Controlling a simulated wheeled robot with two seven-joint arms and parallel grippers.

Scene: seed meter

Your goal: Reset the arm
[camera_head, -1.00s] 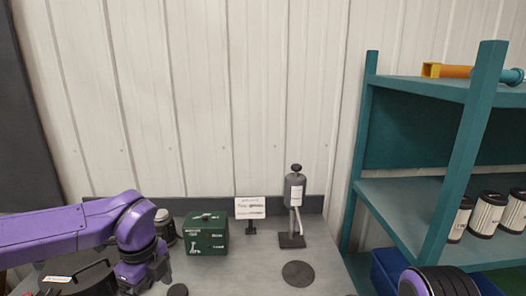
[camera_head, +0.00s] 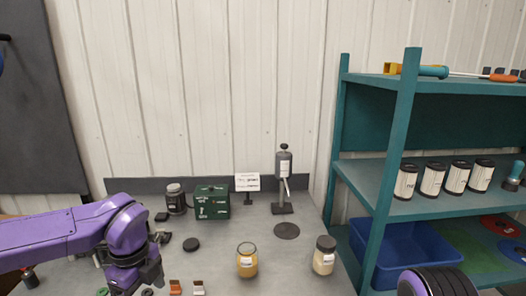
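My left arm comes in from the left, purple, with its dark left gripper (camera_head: 148,282) pointing down over the left part of the grey table (camera_head: 215,245). I cannot tell whether its fingers are open or shut. Part of my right arm shows as a purple and black piece at the lower right; my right gripper is not in view. A dark green box with white lettering (camera_head: 212,203) stands at the back of the table. A grey upright device with a lever (camera_head: 284,180) stands to its right. A white sign (camera_head: 247,182) stands between them.
An amber jar (camera_head: 247,262) and a dark-lidded jar (camera_head: 324,256) stand near the front. A dark disc (camera_head: 286,231) lies on the table. A teal shelf (camera_head: 375,185) at right holds several white canisters (camera_head: 432,180) and a blue bin (camera_head: 405,250).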

